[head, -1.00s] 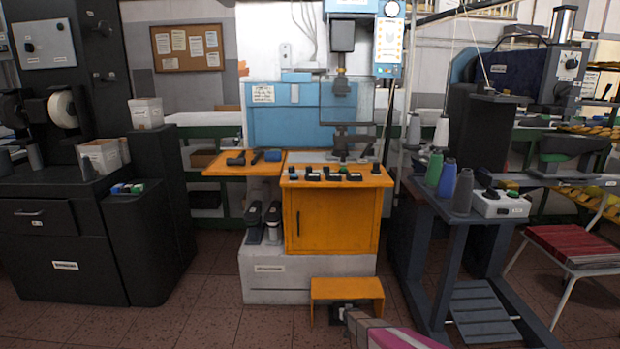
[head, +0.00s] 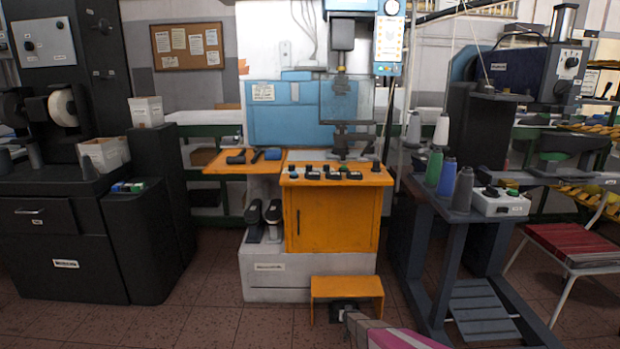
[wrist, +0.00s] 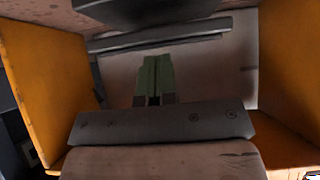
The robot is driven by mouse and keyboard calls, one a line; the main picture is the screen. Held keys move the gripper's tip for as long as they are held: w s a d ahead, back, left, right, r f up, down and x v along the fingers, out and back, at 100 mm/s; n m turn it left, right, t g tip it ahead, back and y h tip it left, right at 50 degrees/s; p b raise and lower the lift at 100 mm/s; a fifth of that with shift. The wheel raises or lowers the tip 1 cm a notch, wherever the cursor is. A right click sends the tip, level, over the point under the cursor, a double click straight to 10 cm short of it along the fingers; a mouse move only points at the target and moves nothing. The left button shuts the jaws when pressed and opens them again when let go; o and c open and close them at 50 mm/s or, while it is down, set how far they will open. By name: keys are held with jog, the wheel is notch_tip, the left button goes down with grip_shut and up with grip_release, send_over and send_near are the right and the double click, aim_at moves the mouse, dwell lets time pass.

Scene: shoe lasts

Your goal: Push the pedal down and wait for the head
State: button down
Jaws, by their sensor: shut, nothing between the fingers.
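The foot pedal (head: 336,311) is a small dark shape under an orange guard (head: 346,286) on the floor in the head view, partly hidden by my arm. In the wrist view, my gripper (wrist: 154,60) has its green fingers together and empty, between the guard's orange side walls (wrist: 45,75). They point toward a pale surface and a dark grey bar, which may be the pedal. I cannot tell whether the fingertips touch it. The machine's head (head: 342,38) is a dark block on the column, above the dark lower tooling (head: 346,130), with a gap between them.
The orange cabinet (head: 331,219) with buttons on top stands behind the guard. Two shoe-like lasts (head: 263,216) rest at its left. A blue-grey stand (head: 455,225) with thread cones is at right. Floor at left of the guard is clear.

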jog(key=shift+w+f, duration=0.2)
jog(key=shift+w, duration=0.4)
jog(key=shift+r, duration=0.1)
jog(key=shift+w+r, duration=0.1)
jog(key=shift+r, duration=0.65)
jog(key=shift+s+r, duration=0.2)
jog(key=shift+r, duration=0.5)
jog(key=shift+s+r, duration=0.15)
jog(key=shift+r, duration=0.55)
jog(key=v, duration=0.8)
jog(key=shift+s+r, duration=0.1)
jog(key=shift+s, duration=0.05)
